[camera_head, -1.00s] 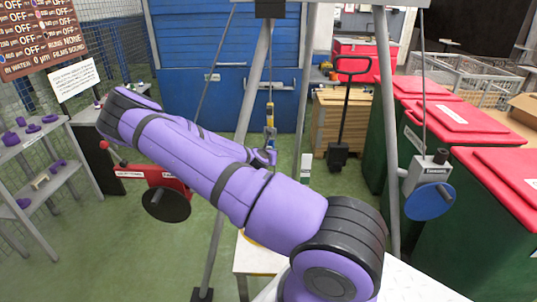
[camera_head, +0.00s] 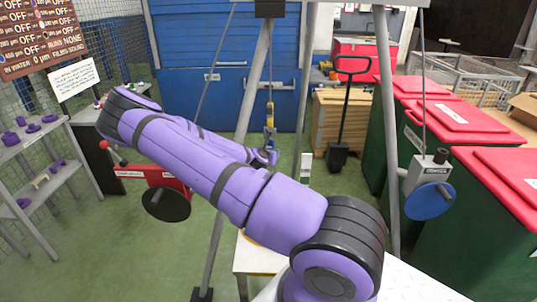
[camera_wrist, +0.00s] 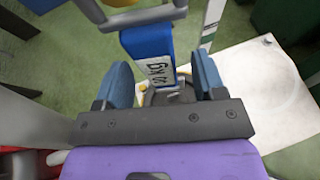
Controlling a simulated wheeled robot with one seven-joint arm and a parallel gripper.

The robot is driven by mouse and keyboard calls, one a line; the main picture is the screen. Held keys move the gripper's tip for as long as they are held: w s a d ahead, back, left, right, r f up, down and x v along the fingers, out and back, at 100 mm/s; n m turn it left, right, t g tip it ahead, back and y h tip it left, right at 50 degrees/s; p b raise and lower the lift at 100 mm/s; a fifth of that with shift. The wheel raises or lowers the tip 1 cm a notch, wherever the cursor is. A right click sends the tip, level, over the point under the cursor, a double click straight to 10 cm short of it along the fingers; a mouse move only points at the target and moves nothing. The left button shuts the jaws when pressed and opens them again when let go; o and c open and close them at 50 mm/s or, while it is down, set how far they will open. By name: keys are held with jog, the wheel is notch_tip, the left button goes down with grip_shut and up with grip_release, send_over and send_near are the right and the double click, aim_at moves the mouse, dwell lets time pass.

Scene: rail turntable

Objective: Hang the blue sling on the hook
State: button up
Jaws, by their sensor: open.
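In the wrist view a blue piece with a white printed label, which looks like the blue sling (camera_wrist: 145,42), is just beyond and partly between my fingertips. My gripper (camera_wrist: 163,84) is open, with one blue-padded finger on each side of it. I cannot tell whether either finger touches it. A grey curved metal piece, apparently the hook (camera_wrist: 128,18), is at its upper end. In the head view a yellow fitting with the hook (camera_head: 269,112) hangs on a line, with blue just below it. My arm hides what is lower, and the exact contact of sling and hook is unclear.
Grey tripod legs (camera_head: 393,130) stand around the hanging line. A white-topped table (camera_head: 258,262) is below. Green bins with red lids (camera_head: 450,115) stand at right.

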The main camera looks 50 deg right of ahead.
jog(key=v, duration=1)
jog(key=shift+s+a, duration=0.15)
jog(key=shift+a, duration=0.2)
jog(key=shift+r, duration=0.1)
